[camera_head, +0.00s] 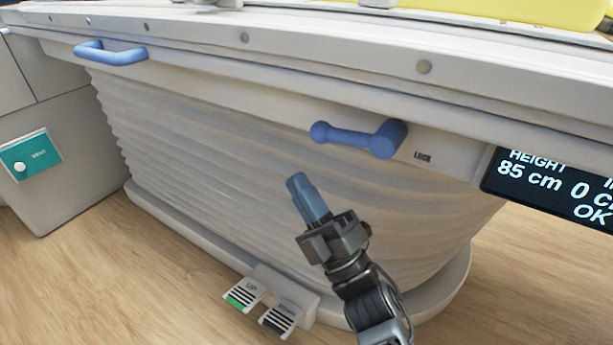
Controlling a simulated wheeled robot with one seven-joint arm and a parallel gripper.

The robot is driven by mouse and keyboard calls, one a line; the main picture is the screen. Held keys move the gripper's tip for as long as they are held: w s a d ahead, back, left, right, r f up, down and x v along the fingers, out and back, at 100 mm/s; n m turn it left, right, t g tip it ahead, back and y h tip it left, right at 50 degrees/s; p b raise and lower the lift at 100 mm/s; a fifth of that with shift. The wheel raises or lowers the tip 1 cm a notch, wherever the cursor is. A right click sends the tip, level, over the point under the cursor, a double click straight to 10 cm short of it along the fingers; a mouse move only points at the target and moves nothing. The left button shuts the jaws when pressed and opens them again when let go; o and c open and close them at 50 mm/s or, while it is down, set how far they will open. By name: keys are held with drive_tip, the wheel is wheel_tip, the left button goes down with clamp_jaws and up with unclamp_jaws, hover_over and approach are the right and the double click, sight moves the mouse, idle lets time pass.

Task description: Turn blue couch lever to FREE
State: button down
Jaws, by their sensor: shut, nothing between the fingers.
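The blue couch lever (357,137) sits on the side of the white couch (250,80), right of the middle. Its thick hub is at the right end, and its arm runs left to a round knob. A small label that seems to read LOCK (423,156) is just right of the hub. No FREE label can be made out. My gripper (298,182) is below and left of the lever, pointing up, with its blue-grey fingers shut together and empty. In the picture it is apart from the lever.
A blue handle (110,53) is at the couch's left. A display (550,188) reads HEIGHT 85 cm at right. Foot pedals (262,306), one marked UP, are on the floor below. A cabinet with a teal panel (31,155) stands at left. The ribbed couch base (200,160) lies behind my gripper.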

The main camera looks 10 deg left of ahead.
wheel_tip(320, 180, down, 7)
drive_tip(key=s, duration=0.1)
drive_tip(key=shift+s+a, duration=0.15)
drive_tip(key=shift+a, duration=0.3)
drive_tip(key=shift+f, duration=0.15)
drive_tip(key=s+d+f+m+t+h, duration=0.3)
drive_tip(key=s+d+f+m+h, duration=0.1)
drive_tip(key=s+d+m+h, duration=0.4)
drive_tip(key=s+d+f+m+t+h, duration=0.2)
drive_tip(key=s+d+f+m+h, duration=0.2)
drive_tip(key=s+d+m+h, duration=0.45)
drive_tip(key=s+d+r+m+g+h, duration=0.4)
drive_tip(key=s+d, duration=0.3)
drive_tip(key=s, duration=0.4)
drive_tip(key=s+d+r+m+g+h, duration=0.1)
drive_tip(key=s+d+r+m, duration=0.3)
drive_tip(key=s+d+m, duration=0.55)
wheel_tip(320, 180, up, 34)
drive_tip(key=a+n+p, duration=0.2)
drive_tip(key=n+p, duration=0.1)
drive_tip(key=p, duration=3)
drive_tip(key=shift+s+f+p, duration=0.2)
drive_tip(key=shift+s+p, duration=0.2)
